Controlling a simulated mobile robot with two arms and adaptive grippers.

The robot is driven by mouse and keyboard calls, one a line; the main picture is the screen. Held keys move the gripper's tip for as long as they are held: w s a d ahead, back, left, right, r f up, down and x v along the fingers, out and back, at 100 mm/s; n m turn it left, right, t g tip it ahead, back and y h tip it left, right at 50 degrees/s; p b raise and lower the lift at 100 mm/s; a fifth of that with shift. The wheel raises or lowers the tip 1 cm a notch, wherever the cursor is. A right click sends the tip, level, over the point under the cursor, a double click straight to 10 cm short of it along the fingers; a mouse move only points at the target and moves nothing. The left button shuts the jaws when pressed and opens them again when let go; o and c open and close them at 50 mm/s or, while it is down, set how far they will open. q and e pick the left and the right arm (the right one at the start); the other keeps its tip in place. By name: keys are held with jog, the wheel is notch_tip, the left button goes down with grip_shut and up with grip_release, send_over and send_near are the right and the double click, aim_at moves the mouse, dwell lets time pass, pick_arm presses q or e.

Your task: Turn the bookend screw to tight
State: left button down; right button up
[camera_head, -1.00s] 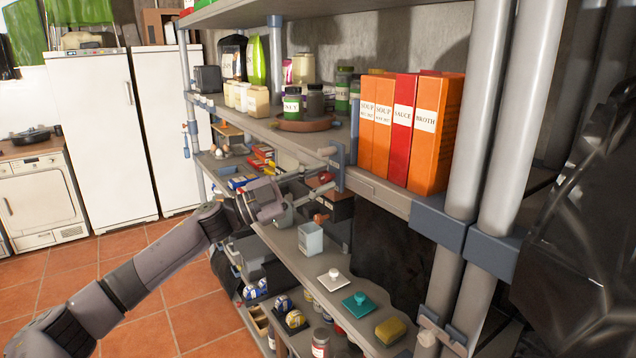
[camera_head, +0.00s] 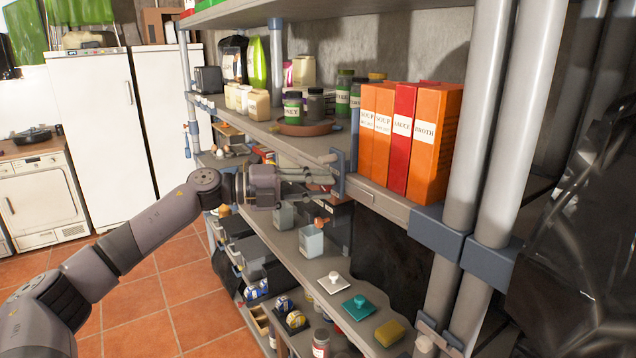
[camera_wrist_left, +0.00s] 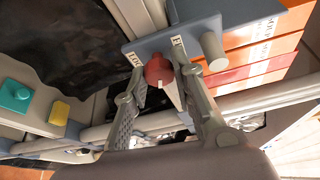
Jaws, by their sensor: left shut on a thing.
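The bookend (camera_head: 338,172) is a blue-grey bracket clamped on the front edge of the upper shelf, beside the soup, sauce and broth boxes. The bookend screw has a round red knob (camera_wrist_left: 158,70) with a pale pointer mark. My left gripper (camera_head: 322,182) is at the bookend; in the left wrist view its two fingers (camera_wrist_left: 164,76) are shut on the knob, one on each side. The knob is hidden in the head view. My right gripper is not in view.
Orange and red boxes (camera_head: 402,140) stand on the upper shelf just right of the bookend. Jars (camera_head: 315,104) stand to its left. A grey container (camera_head: 311,241) and knobbed lids (camera_head: 358,307) sit on the shelf below. Posts (camera_head: 490,130) rise at right.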

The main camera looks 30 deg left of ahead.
pick_arm(q)
jog(key=shift+d+m+y+p, duration=0.1)
jog(key=shift+m+y+p, duration=0.3)
jog(key=shift+m+y, duration=0.85)
jog(key=shift+a+m+y+p, duration=0.1)
jog(key=shift+m+y+p, duration=0.4)
jog(key=shift+m, duration=1.3)
jog(key=shift+d+m+y+p, duration=0.1)
jog(key=shift+m+y+p, duration=0.15)
jog(key=shift+m+y, duration=1.05)
jog(key=shift+m+h, duration=0.25)
jog(key=shift+m, duration=0.1)
jog(key=shift+s, duration=0.1)
jog(key=c, duration=1.3)
grip_release()
jog(key=shift+r, duration=0.1)
